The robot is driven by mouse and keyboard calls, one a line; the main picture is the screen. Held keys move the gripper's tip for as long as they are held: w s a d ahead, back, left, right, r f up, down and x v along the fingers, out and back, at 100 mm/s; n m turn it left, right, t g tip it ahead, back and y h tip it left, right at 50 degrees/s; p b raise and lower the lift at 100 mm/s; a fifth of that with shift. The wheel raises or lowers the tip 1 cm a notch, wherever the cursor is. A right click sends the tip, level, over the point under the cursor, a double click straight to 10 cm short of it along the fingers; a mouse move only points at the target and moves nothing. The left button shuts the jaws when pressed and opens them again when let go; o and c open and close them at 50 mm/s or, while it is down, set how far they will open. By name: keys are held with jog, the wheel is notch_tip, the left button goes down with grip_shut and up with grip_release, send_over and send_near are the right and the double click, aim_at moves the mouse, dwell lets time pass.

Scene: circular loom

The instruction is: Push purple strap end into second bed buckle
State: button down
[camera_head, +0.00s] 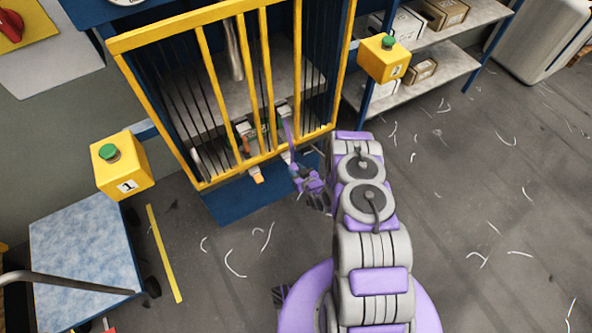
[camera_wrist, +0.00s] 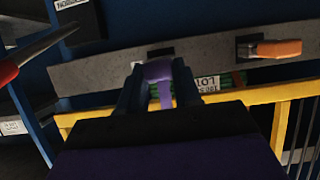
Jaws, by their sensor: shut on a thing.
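My gripper (camera_head: 300,172) is at the lower front of the yellow-barred loom, to the right of the orange strap end (camera_head: 257,178). In the wrist view my gripper (camera_wrist: 157,66) is shut on the purple strap end (camera_wrist: 160,74), whose strap trails down between the fingers. Just beyond it, a dark slot (camera_wrist: 160,52) shows in the grey bed bar (camera_wrist: 95,68), apparently a buckle opening. I cannot tell whether the purple tip touches it. The orange strap end (camera_wrist: 278,48) sits at another dark buckle (camera_wrist: 247,46) to the right.
A yellow rail (camera_wrist: 258,96) runs close below the bed bar, beside a green bundle with a white label (camera_wrist: 208,84). Yellow button boxes (camera_head: 123,166) (camera_head: 386,58) flank the loom. A blue-topped cart (camera_head: 80,245) stands at left. Floor at right has only scattered white strands.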

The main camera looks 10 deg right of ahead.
jog(key=shift+w+a+b, duration=0.25)
jog(key=shift+w+b, duration=0.1)
jog(key=shift+w, duration=0.8)
jog(key=c, duration=0.7)
grip_release()
jog(key=p+v, duration=0.4)
jog(key=v, duration=1.3)
jog(key=shift+s, duration=0.2)
jog(key=shift+r, duration=0.1)
